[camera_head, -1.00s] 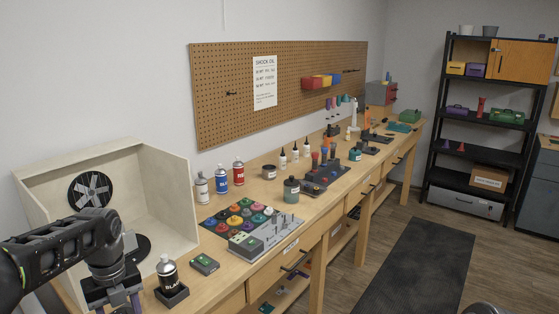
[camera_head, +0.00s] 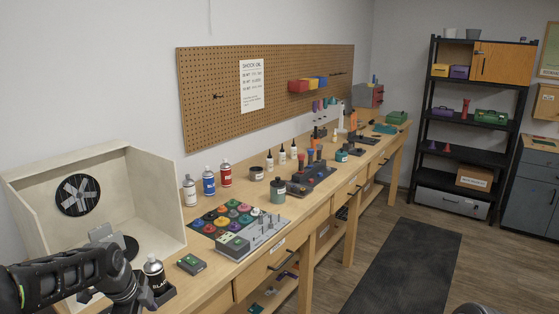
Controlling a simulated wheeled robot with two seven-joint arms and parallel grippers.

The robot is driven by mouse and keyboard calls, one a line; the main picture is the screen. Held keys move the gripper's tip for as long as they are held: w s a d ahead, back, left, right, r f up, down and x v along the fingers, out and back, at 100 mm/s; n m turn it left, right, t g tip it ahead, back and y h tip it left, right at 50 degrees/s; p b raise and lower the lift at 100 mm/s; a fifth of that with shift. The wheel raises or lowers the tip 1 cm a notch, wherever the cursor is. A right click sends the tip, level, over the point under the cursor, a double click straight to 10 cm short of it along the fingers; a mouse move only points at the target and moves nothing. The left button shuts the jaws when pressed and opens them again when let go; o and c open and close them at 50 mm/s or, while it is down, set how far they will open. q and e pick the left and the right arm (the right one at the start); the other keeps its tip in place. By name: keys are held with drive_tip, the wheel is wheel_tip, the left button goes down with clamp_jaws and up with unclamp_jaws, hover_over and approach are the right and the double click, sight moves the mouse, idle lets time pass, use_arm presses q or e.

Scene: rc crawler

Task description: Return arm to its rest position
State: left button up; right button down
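My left arm (camera_head: 75,277) comes in at the lower left, in front of the spray booth (camera_head: 160,185). Its gripper is not visible; the wrist runs down to the bottom edge of the picture. My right gripper is not in view; only a dark rounded piece, probably mine, shows at the bottom right edge.
The long workbench (camera_head: 222,277) carries a tray of coloured pieces (camera_head: 200,225), a small green-topped box (camera_head: 191,264), several cans and bottles, and tool stands. A pegboard (camera_head: 215,125) hangs behind. A black shelf (camera_head: 425,155) stands at the back right. The floor mat (camera_head: 405,270) is clear.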

use_arm(q)
drive_tip(key=s+d+f+n+t+h, duration=0.15)
drive_tip(key=s+d+f+n, duration=0.25)
drive_tip(key=d+f+n, duration=1.15)
drive_tip(key=s+d+f+n+g, duration=0.1)
drive_tip(key=s+d+f, duration=0.2)
drive_tip(key=s+f, duration=0.2)
drive_tip(key=s+d+f+n+g+h, duration=0.1)
drive_tip(key=s+f, duration=0.4)
drive_tip(key=s, duration=0.7)
drive_tip(key=s+d+f+n+g, duration=0.1)
drive_tip(key=s+d+f+g, duration=0.1)
drive_tip(key=s+d+f, duration=0.3)
drive_tip(key=s, duration=0.3)
drive_tip(key=shift+s+h, duration=0.35)
drive_tip(key=shift+g, duration=0.25)
drive_tip(key=shift+c, duration=0.2)
